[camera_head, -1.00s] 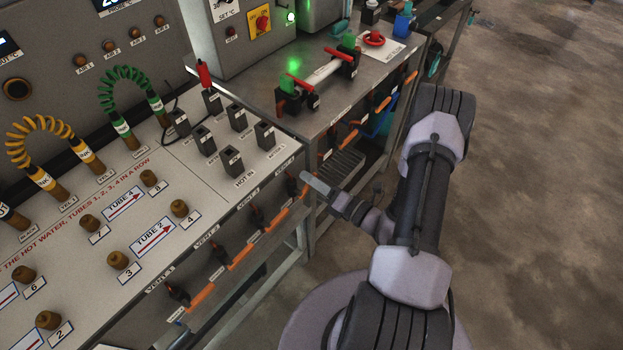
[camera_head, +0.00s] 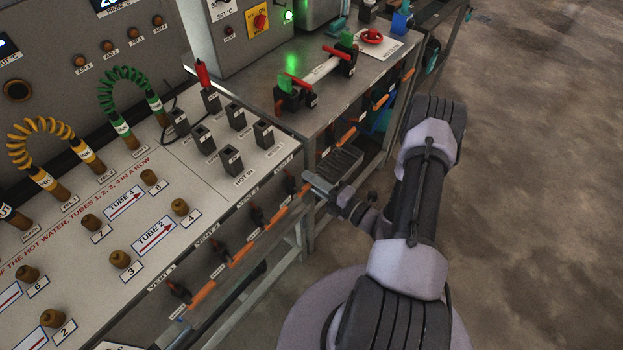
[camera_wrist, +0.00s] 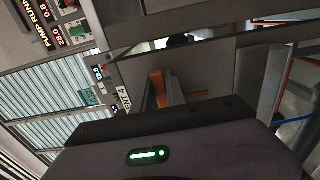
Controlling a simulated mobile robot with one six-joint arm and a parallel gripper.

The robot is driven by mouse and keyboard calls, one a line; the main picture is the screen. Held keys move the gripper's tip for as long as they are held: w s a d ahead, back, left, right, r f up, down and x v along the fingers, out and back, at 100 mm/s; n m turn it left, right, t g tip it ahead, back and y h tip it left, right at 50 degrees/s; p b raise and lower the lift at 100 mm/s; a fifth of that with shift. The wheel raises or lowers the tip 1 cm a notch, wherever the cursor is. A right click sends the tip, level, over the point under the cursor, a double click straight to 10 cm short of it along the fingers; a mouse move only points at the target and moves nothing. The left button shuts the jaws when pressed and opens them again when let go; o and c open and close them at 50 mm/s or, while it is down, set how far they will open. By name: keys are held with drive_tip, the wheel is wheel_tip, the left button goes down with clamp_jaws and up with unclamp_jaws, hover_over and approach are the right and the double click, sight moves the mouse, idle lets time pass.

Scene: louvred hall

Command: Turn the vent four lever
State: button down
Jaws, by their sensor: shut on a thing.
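The vent four lever (camera_wrist: 158,88) shows in the wrist view as an orange handle beside a grey jaw, near a partly hidden label that ends in 4. In the head view the vent four valve (camera_head: 290,183) is the farthest in a row under the front edge of the near bench. My gripper (camera_head: 308,178) is at this valve and shut on the lever. The jaws hide much of the lever in the head view, and its exact angle is hard to tell.
Several similar orange-handled levers, such as the vent three lever (camera_head: 277,216), line the bench front toward the camera. The near bench top (camera_head: 190,245) carries pegs and black sockets. A second bench (camera_head: 250,83) stands beyond. Open floor (camera_head: 540,200) lies to the right.

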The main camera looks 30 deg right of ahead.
drive_tip(key=shift+f, duration=0.1)
idle(0.4)
drive_tip(key=c, duration=1.4)
unclamp_jaws()
drive_tip(key=shift+o, duration=0.2)
drive_tip(key=p+v, duration=0.3)
drive_tip(key=v, duration=1.4)
drive_tip(key=shift+s+p, duration=0.2)
drive_tip(key=shift+p, duration=0.1)
